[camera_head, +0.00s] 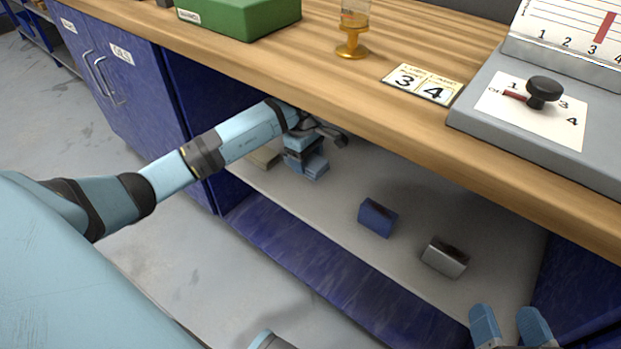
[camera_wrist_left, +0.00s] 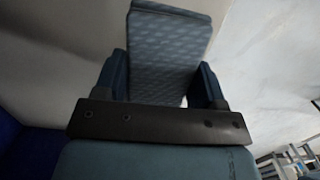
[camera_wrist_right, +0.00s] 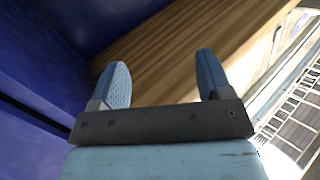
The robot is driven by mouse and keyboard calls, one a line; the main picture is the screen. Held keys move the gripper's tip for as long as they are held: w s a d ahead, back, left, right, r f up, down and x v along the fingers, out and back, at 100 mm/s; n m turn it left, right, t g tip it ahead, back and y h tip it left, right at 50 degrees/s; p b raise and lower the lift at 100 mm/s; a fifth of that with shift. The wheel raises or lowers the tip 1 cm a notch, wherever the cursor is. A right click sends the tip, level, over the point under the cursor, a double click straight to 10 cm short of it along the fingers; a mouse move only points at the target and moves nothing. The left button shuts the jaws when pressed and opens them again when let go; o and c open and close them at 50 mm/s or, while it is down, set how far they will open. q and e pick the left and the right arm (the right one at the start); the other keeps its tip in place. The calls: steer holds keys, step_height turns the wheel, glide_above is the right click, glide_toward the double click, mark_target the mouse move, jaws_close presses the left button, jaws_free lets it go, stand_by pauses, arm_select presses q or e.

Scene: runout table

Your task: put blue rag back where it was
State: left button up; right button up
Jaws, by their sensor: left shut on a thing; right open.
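My left gripper (camera_head: 308,168) is inside the open bay under the bench, low over its pale shelf (camera_head: 330,245). It is shut on a blue-grey, patterned, block-shaped thing, which looks like the folded blue rag (camera_wrist_left: 168,50) and fills the space between the fingers in the left wrist view. In the head view the held thing is hard to tell from the fingers, and I cannot tell whether it touches the shelf. My right gripper (camera_head: 510,325) is open and empty at the bottom right; its spread fingers also show in the right wrist view (camera_wrist_right: 160,82).
A dark blue block (camera_head: 377,218) and a grey block (camera_head: 445,257) stand on the shelf, right of my left gripper. A tan block (camera_head: 265,156) lies left of it, partly hidden by my arm. The wooden bench top (camera_head: 300,70) overhangs the bay; a blue cabinet (camera_head: 130,85) bounds its left.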

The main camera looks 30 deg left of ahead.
mark_target(308, 186)
arm_select(q)
step_height(308, 186, down, 4)
steer(key=shift+s+r+b, duration=0.1)
steer(key=shift+r+b, duration=0.05)
steer(key=shift+b, duration=0.35)
step_height(308, 186, down, 4)
steer(key=shift+r+b, duration=0.1)
steer(key=shift+b, duration=0.75)
arm_select(e)
steer(key=shift+w+d+f+n+t, duration=0.2)
steer(key=shift+w+d+n+t, duration=0.15)
steer(key=shift+w+n, duration=0.45)
steer(key=shift+s+f, duration=0.1)
arm_select(q)
steer(key=o, duration=0.9)
